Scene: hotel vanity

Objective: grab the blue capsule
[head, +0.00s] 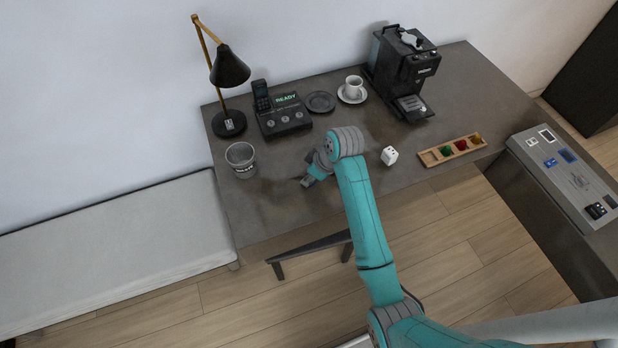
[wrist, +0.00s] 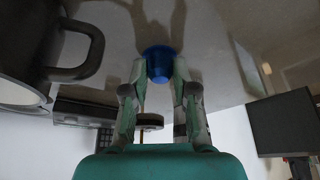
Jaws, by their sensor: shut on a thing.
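The blue capsule (wrist: 158,62) shows in the wrist view between the two fingertips of my gripper (wrist: 159,75). The fingers are shut on it, one on each side, and its wide rim faces the grey surface. In the head view my gripper (head: 308,181) is low over the middle-left of the desk, and the capsule is too small and covered to make out clearly. A wooden tray (head: 434,158) at the right holds a green, a red and a yellow-brown capsule, with a bare slot at its left end.
A phone dock (head: 284,118), dark coaster (head: 321,102), cup on saucer (head: 353,88) and coffee machine (head: 403,70) line the back. A handled mug (wrist: 60,60) looms close in the wrist view.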

